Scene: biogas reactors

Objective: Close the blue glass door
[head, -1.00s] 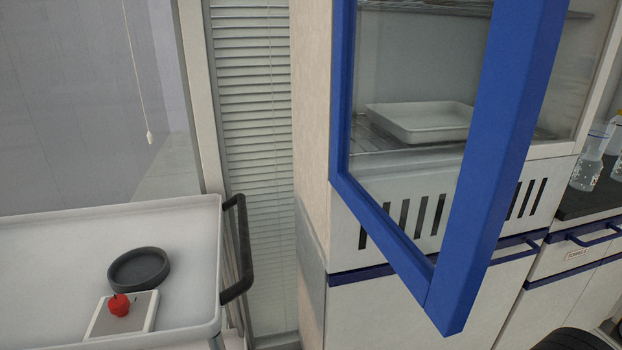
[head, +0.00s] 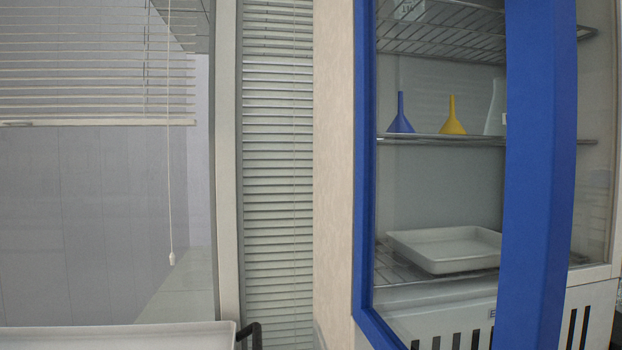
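The blue glass door (head: 538,190) belongs to the cabinet at the right of the head view. It stands open, its thick blue edge swung out toward me. Its far blue frame post (head: 365,170) is at the cabinet's left side, and I see the cabinet inside through the glass. The door's top is cut off by the picture edge. Neither of my grippers shows in the head view.
Inside the cabinet are wire shelves (head: 450,139), a blue funnel (head: 401,115), a yellow funnel (head: 453,117) and a white tray (head: 445,250). A white cart (head: 120,338) with a dark handle (head: 249,334) stands at lower left. Window blinds (head: 275,180) are behind.

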